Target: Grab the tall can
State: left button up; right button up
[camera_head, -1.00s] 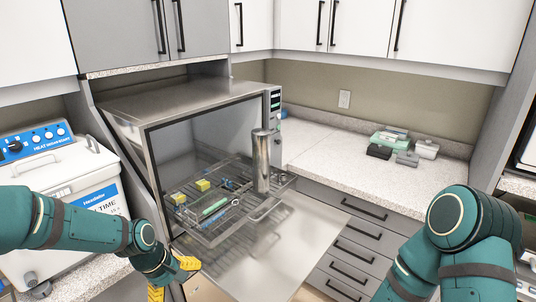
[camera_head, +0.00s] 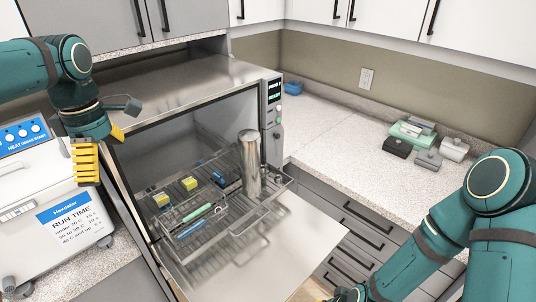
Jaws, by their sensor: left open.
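The tall can (camera_head: 250,165) is a shiny metal cylinder standing upright on the wire rack (camera_head: 228,243) that is pulled out of the open autoclave (camera_head: 180,92). My left gripper (camera_head: 100,150), with yellow fingers, is open and empty. It is at the left of the view, in front of the white heat unit and left of the autoclave opening, well apart from the can. My right arm (camera_head: 420,262) comes in at the lower right; its gripper is not clearly visible at the bottom edge.
Yellow blocks (camera_head: 189,184), a green tool (camera_head: 195,215) and blue items lie on the rack, left of the can. The lowered autoclave door (camera_head: 300,245) is below it. Several small boxes (camera_head: 428,159) sit on the right counter (camera_head: 330,135). A white heat unit (camera_head: 30,185) stands at left.

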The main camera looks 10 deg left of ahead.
aim_at(249, 140)
jog(key=i+l, duration=0.95)
jog(key=l, duration=0.2)
